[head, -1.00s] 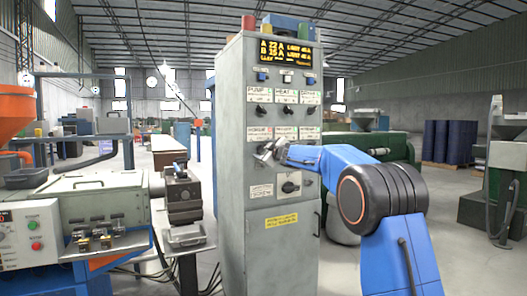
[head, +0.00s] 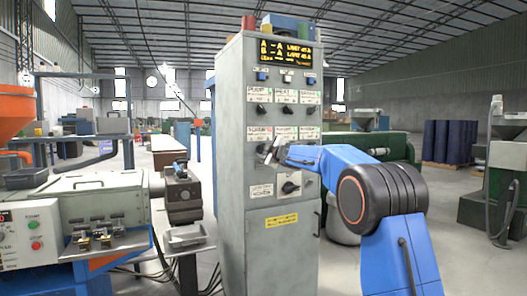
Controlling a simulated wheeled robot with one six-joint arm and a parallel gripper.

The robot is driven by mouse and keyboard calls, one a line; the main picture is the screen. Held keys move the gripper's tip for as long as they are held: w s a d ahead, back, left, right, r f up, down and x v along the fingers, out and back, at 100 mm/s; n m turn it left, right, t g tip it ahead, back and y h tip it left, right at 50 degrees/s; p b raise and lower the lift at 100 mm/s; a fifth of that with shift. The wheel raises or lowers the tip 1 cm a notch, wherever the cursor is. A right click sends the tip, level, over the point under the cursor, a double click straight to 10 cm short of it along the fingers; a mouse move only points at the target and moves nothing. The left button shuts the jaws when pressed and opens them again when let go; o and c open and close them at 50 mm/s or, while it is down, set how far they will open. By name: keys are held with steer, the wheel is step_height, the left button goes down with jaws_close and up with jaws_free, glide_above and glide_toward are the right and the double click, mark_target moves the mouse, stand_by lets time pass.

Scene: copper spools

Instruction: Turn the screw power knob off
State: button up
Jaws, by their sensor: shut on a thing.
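A tall grey control cabinet (head: 268,215) stands in the middle of the head view. Its front has two rows of black knobs under white labels, and a lone lower knob (head: 290,187). My gripper (head: 267,153) is at the left end of the second knob row. It is shut on the knob there, which it mostly hides. The label above this knob (head: 259,134) is too small to read surely. The display (head: 285,52) shows dashes in its A and B lines. The exact angle of the held knob cannot be told.
My blue arm reaches in from the right, in front of the cabinet's right side. A grey machine (head: 105,205) with an orange hopper (head: 17,105) stands at the left. A green machine (head: 375,148) is behind my arm. Open floor lies at the right.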

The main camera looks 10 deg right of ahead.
steer(key=n, duration=0.5)
steer(key=shift+f, duration=0.2)
steer(key=shift+n, duration=0.4)
steer(key=o, duration=1)
steer(key=shift+o, duration=0.2)
steer(key=shift+s, duration=0.1)
steer(key=v, duration=1.7)
steer(key=shift+s+d, duration=0.1)
steer(key=shift+s, duration=0.05)
